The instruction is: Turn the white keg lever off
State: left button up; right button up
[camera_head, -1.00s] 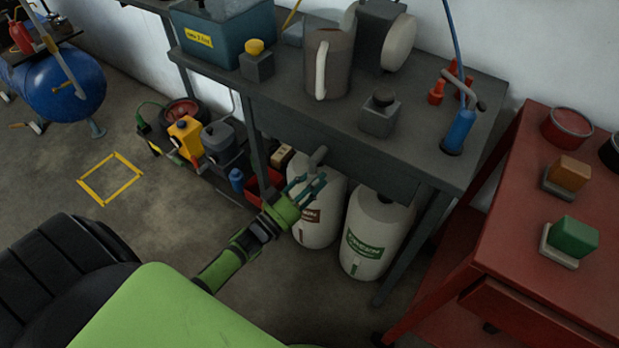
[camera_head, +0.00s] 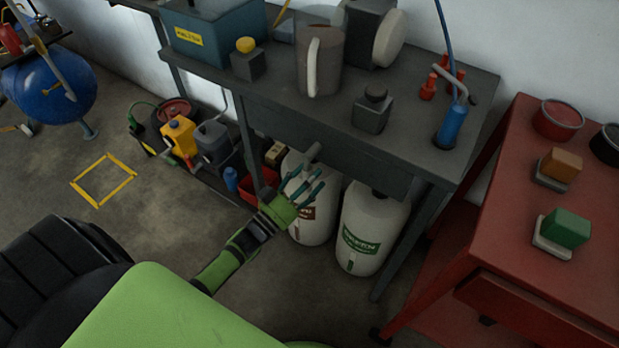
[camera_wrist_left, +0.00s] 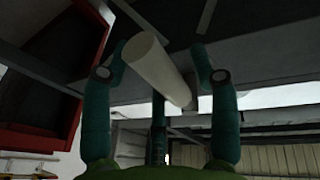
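Two white kegs stand under the grey workbench: a left keg (camera_head: 313,222) with a brown label and a right keg (camera_head: 370,232) with a green label. A pale, stubby lever (camera_head: 312,152) sticks up above the left keg. It also shows in the left wrist view (camera_wrist_left: 155,66) as a thick pale cylinder. My left gripper (camera_head: 306,182) is in front of the left keg's upper part, just below the lever. Its teal fingers are spread, and in the wrist view they stand either side of the lever with gaps. The lever's base is hidden. My right gripper is out of view.
The workbench (camera_head: 408,150) overhangs the kegs, and its leg stands right of them. A red cabinet (camera_head: 520,200) is at the right. A yellow can (camera_head: 180,138), a grey can (camera_head: 215,142) and a red crate (camera_head: 262,186) lie left of the kegs.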

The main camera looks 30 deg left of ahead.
pick_arm(q)
jog(key=v, duration=1.2)
